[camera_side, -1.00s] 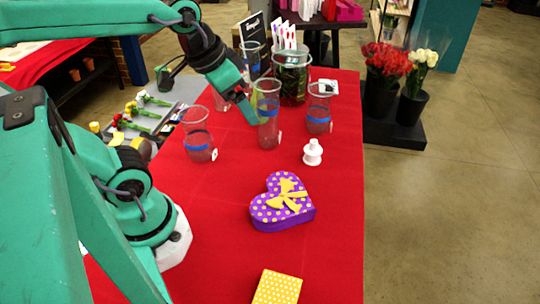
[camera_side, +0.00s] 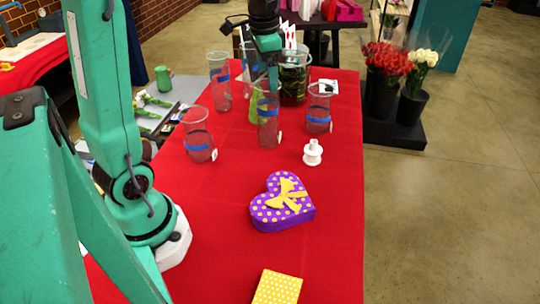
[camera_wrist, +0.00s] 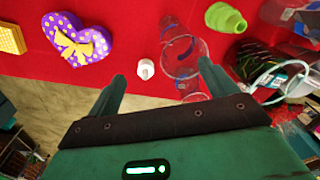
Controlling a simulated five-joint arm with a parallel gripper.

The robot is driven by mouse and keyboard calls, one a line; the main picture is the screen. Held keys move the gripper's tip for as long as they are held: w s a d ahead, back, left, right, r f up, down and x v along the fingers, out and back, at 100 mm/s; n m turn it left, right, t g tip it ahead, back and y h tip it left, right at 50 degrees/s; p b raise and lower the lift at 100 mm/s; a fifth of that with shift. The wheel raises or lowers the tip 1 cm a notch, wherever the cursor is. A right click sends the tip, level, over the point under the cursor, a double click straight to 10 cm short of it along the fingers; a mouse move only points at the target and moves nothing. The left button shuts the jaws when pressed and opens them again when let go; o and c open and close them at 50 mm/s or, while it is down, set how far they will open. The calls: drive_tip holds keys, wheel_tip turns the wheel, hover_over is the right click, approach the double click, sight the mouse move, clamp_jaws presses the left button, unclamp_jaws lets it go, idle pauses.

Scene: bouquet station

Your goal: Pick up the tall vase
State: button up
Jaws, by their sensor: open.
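Several clear glass vases with blue bands stand upright on the red table. The middle one (camera_side: 267,122) looks the tallest in the side view. My gripper (camera_side: 271,82) points down at its mouth there; I cannot tell if a finger is inside, in front of or behind the glass. In the wrist view my gripper (camera_wrist: 161,72) is open, its fingers wide apart. A clear vase (camera_wrist: 183,58) shows close to the right finger. A small white spool-shaped piece (camera_wrist: 145,68) shows between the fingers and also in the side view (camera_side: 312,153).
Other vases stand at left (camera_side: 198,135), right (camera_side: 319,108) and back left (camera_side: 220,82). A dark green-filled jar (camera_side: 293,78) is behind. A light green object (camera_wrist: 225,17) is near the vases. A purple heart box (camera_side: 282,203) and yellow box (camera_side: 277,288) lie in front.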

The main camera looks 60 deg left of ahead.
sight(268, 97)
drive_tip(key=shift+m+g, duration=0.4)
drive_tip(key=shift+w+a+f, duration=0.55)
drive_tip(key=shift+w+a, duration=0.05)
drive_tip(key=shift+a, duration=0.2)
drive_tip(key=shift+w+a+f, duration=0.55)
drive_tip(key=shift+a, duration=0.25)
drive_tip(key=shift+f, duration=1.3)
drive_tip(key=shift+f, duration=0.1)
drive_tip(key=shift+f, duration=2.5)
clamp_jaws()
